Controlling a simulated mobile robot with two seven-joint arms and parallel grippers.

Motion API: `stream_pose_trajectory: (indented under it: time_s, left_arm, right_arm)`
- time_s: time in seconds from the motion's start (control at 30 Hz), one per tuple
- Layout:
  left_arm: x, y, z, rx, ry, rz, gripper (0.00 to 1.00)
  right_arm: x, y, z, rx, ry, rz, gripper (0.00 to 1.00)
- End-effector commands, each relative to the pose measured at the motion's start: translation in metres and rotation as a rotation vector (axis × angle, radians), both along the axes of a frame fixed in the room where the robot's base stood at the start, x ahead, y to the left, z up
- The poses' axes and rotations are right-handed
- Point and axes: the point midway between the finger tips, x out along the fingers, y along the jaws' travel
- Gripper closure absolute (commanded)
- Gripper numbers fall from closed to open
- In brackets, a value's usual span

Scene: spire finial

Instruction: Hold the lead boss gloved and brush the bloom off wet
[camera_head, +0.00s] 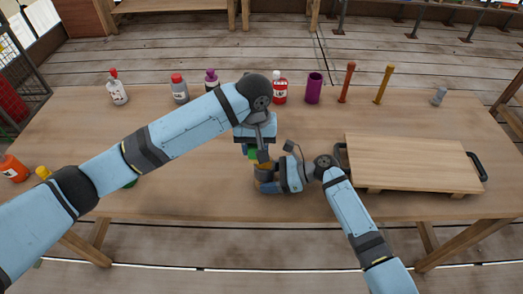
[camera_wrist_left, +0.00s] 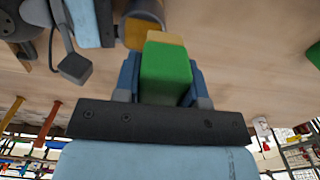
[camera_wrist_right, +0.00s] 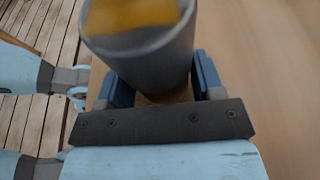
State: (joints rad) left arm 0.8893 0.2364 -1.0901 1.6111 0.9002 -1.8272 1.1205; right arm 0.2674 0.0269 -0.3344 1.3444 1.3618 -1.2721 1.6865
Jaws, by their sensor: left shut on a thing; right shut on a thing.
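My left gripper (camera_head: 254,152) points down at the middle of the table, its blue fingers shut on a green brush. The brush's green block (camera_wrist_left: 166,72) and tan bristle end (camera_wrist_left: 166,38) show in the left wrist view. My right gripper (camera_head: 272,183) is shut on the grey lead boss, low over the table. The boss (camera_wrist_right: 140,62) is a grey cylinder with a yellow-orange patch (camera_wrist_right: 130,17) on its top. The bristle end overlaps the boss's yellow top (camera_wrist_left: 140,32) in the left wrist view; I cannot tell whether they touch. My arms partly hide both in the head view.
A wooden board (camera_head: 410,160) with dark handles lies at the right. Several bottles, a purple cup (camera_head: 314,88), a red stick (camera_head: 347,82) and a yellow stick (camera_head: 384,84) stand along the back. An orange bottle (camera_head: 13,168) is at the left.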

Motion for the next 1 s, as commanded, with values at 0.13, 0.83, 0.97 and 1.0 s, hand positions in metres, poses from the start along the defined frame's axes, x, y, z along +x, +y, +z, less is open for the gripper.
stream_pose_trajectory:
  time_s: [0.13,0.83,0.97,1.0]
  left_arm:
    - [0.0,0.009,0.013,-0.001,-0.002,0.001,0.81]
    - [0.0,0.028,0.039,0.0,-0.001,0.0,0.81]
    - [0.0,0.028,0.039,0.0,-0.001,0.0,0.81]
    - [0.0,0.028,0.039,0.0,-0.001,0.0,0.81]
  right_arm:
    - [0.0,0.0,0.0,0.0,0.0,0.0,0.52]
    - [0.0,0.0,0.0,0.0,0.0,0.0,0.52]
    - [0.0,0.0,0.0,0.0,0.0,0.0,0.52]
    - [0.0,0.0,0.0,0.0,0.0,0.0,0.37]
